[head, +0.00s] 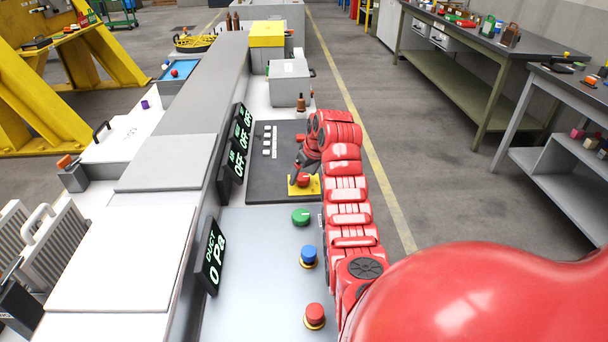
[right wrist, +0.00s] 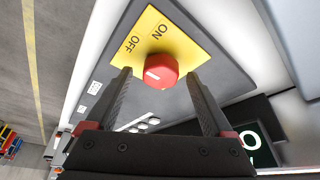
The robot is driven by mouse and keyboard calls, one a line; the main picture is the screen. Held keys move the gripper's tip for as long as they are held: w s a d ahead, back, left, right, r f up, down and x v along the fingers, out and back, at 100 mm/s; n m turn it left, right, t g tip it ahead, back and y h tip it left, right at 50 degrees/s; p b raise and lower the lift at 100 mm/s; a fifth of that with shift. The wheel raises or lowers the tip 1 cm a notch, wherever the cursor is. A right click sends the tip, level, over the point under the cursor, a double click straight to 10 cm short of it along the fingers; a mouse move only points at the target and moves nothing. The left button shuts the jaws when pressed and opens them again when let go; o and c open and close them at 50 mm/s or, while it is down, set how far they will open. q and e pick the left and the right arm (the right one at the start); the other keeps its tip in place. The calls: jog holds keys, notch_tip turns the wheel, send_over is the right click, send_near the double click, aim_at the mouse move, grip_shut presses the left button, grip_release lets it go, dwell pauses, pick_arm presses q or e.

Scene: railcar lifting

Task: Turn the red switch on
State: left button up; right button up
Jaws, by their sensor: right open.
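The red switch (head: 304,180) is a round red knob on a yellow plate (head: 314,187) on the dark panel. In the right wrist view the red switch (right wrist: 161,70) has a white mark on its face, and the yellow plate (right wrist: 150,37) reads ON and OFF. My right gripper (head: 301,168) is at the switch, reaching down from above. In the right wrist view my right gripper (right wrist: 157,76) is open, with one finger on each side of the knob. I cannot tell whether the fingers touch it. My left gripper is not in view.
A green button (head: 301,217), a blue button (head: 308,256) and a red button (head: 314,314) stand on the near grey panel. A grey box (head: 289,84) is beyond.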

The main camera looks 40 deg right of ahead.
jog(key=c, duration=1.4)
jog(key=shift+o, duration=0.2)
jog(key=m, duration=0.1)
jog(key=m+h, duration=0.1)
jog(key=shift+w+a+m, duration=0.1)
jog(key=shift+a+m, duration=0.1)
jog(key=shift+m, duration=0.2)
jog(key=m+h, duration=0.1)
jog(key=m, duration=0.1)
jog(key=shift+f+m+g+b, duration=0.1)
jog(key=shift+m+g+b, duration=0.2)
jog(key=shift+g+b, duration=0.1)
jog(key=m+g+b, duration=0.1)
jog(key=m, duration=0.2)
jog(key=shift+w+a+h, duration=0.1)
jog(key=shift+a+h, duration=0.05)
jog(key=shift+h, duration=0.25)
jog(key=shift+m+g+h+b, duration=0.4)
jog(key=shift+m+b, duration=0.35)
jog(key=shift+m, duration=0.95)
